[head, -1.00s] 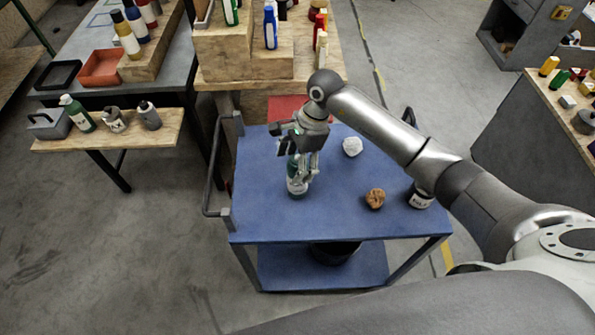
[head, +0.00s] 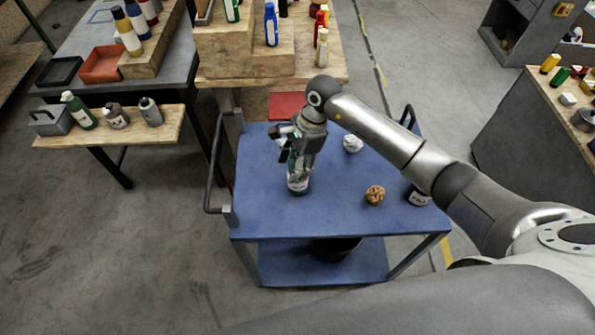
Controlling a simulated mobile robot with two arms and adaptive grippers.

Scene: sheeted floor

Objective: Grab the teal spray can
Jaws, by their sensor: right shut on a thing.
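The teal spray can (head: 298,185) stands upright on the blue cart top (head: 260,215), left of the middle. Its lower part, with a pale label, shows; its upper part is mostly hidden by my gripper. My right gripper (head: 297,166) comes down on it from above and is shut around its upper part. The can's base appears to be on the cart top. My left gripper is not in view.
A brown ball-like thing (head: 375,195), a crumpled white thing (head: 352,144) and a dark jar with a white label (head: 418,196) are on the cart. A red panel (head: 287,106) is behind it. A wooden bench (head: 160,130) with bottles stands left.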

